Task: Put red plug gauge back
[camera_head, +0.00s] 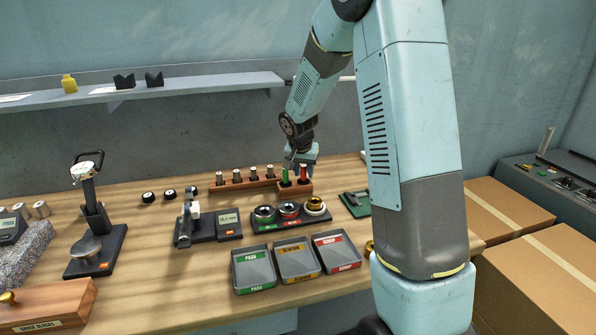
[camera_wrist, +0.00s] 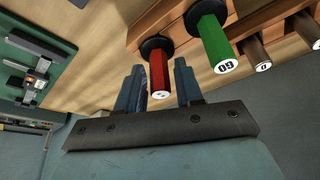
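The red plug gauge (camera_head: 303,174) stands upright in the small wooden block (camera_head: 294,189), just right of the green plug gauge (camera_head: 285,177). In the wrist view the red handle (camera_wrist: 159,70) points toward the camera, its black collar against the wood. My gripper (camera_head: 302,156) is just above the red gauge. In the wrist view my gripper's two fingers (camera_wrist: 158,88) are apart, with the red handle's end between them and a gap on each side. The green handle (camera_wrist: 217,42) is outside the fingers. Whether the gauge is fully seated cannot be told.
A long wooden rack (camera_head: 243,183) with several metal gauges stands close left. A tray of ring gauges (camera_head: 289,219) lies in front, with three labelled bins (camera_head: 297,262) nearer. A green case (camera_head: 355,203) is at the right.

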